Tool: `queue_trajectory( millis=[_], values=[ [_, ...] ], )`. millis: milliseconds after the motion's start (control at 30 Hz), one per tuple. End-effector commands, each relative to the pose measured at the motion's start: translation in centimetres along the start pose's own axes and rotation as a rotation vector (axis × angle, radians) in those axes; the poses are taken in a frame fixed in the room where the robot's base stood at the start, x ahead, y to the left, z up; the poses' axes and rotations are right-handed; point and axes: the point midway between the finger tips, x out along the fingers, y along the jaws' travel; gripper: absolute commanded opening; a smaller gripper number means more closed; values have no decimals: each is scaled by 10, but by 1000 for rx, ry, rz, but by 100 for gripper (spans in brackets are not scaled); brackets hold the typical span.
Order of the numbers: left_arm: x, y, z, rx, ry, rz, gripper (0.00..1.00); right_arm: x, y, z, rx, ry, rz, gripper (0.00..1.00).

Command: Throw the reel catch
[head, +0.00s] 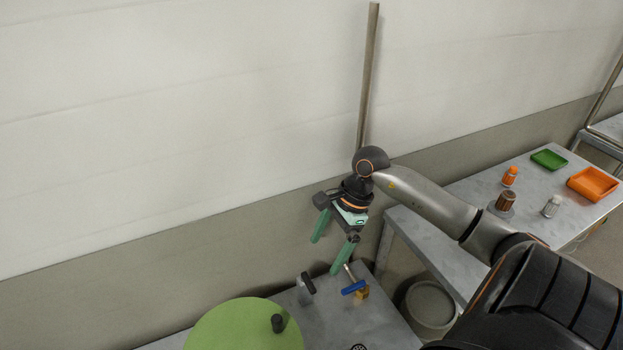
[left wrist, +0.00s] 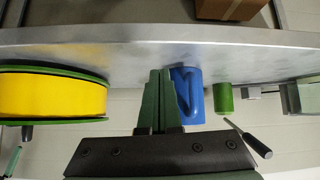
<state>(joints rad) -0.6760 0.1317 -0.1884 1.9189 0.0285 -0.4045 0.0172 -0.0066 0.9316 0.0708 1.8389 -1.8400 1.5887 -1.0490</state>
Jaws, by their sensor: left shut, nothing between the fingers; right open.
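The reel shows in the head view as a green disc (head: 240,328) with a dark knob on it. In the left wrist view the reel (left wrist: 50,95) is yellow between green flanges. A small grey fitting with a black handle (head: 308,283) stands right of the reel; it may be the catch, but I cannot tell. My right gripper (head: 325,256) is open and empty, above the bench and its small fittings.
A blue-handled brass fitting (head: 353,288) stands right of the black handle. The left wrist view shows a green cylinder (left wrist: 223,98) and a black-handled lever (left wrist: 256,144). A bin (head: 430,308) stands beside the bench. A side table holds an orange tray (head: 592,184) and a green tray (head: 549,160).

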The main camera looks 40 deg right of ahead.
Motion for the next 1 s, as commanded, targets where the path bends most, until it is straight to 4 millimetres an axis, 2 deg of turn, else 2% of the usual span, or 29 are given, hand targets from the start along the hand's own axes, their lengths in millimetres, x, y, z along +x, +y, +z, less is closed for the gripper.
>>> queue_trajectory(
  millis=[33,200,400,600,833,867,1000],
  values=[
    [0,0,0,0,0,-1,0,12,1,2,2,-6,3,100],
    [-1,-1,-1,0,2,-2,0,47,1,2,3,-7,3,100],
    [-1,-1,-1,0,3,-2,0,77,0,2,3,-5,1,100],
    [-1,-1,-1,1,3,-2,0,88,1,1,0,-3,1,100],
    [-1,-1,-1,1,3,-2,0,88,0,1,0,-2,1,100],
    [-1,-1,-1,1,3,-2,0,88,0,1,1,-2,0,99],
    [-1,-1,-1,1,3,-2,0,88,0,1,1,-2,0,83]
  ],
)
